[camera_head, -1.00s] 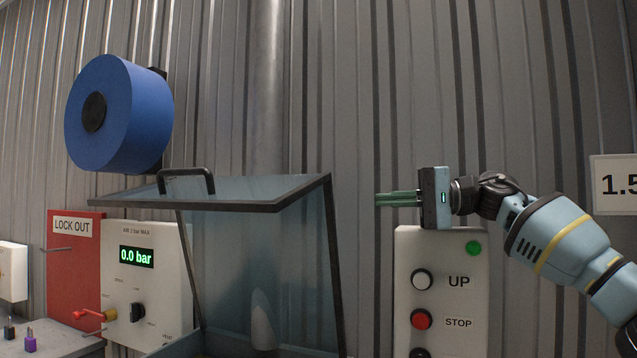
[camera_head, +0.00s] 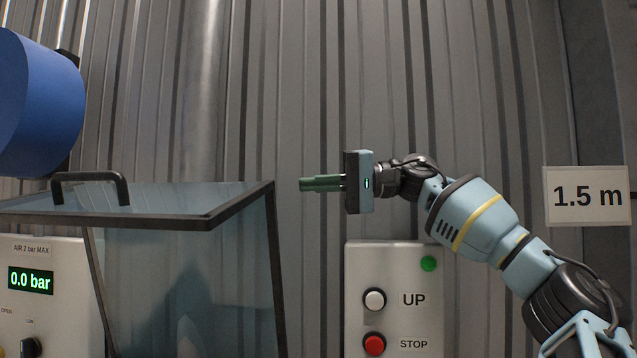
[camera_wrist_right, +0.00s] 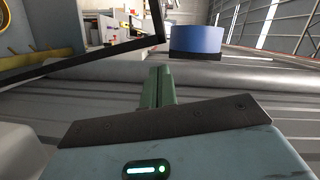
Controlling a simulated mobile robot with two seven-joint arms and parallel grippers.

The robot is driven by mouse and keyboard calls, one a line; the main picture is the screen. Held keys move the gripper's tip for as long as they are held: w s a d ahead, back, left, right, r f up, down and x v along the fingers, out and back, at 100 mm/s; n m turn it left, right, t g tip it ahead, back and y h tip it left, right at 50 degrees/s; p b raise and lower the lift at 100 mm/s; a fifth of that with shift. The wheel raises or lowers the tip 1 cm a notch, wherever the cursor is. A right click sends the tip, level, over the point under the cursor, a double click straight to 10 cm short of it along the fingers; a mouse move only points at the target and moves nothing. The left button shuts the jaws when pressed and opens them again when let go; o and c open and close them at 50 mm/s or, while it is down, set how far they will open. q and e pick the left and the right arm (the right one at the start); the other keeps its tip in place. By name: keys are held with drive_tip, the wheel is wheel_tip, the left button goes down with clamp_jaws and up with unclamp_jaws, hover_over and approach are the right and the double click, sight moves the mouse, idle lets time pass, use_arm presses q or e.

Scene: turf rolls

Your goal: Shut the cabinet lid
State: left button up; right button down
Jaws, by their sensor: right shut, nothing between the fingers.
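The cabinet (camera_head: 190,290) has clear walls with dark frame edges and stands at the left in the head view. My left gripper is not in view.
A control box (camera_head: 393,325) with UP and STOP buttons stands below my right gripper. A blue reel (camera_head: 40,105) hangs at the upper left. A gauge panel (camera_head: 60,315) reads 0.0 bar. A 1.5 m sign (camera_head: 588,196) is on the corrugated wall, right.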

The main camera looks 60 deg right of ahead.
hover_over(275, 229)
drive_tip(key=d, duration=0.1)
drive_tip(key=shift+w+f, duration=0.15)
drive_tip(key=shift+w, duration=0.3)
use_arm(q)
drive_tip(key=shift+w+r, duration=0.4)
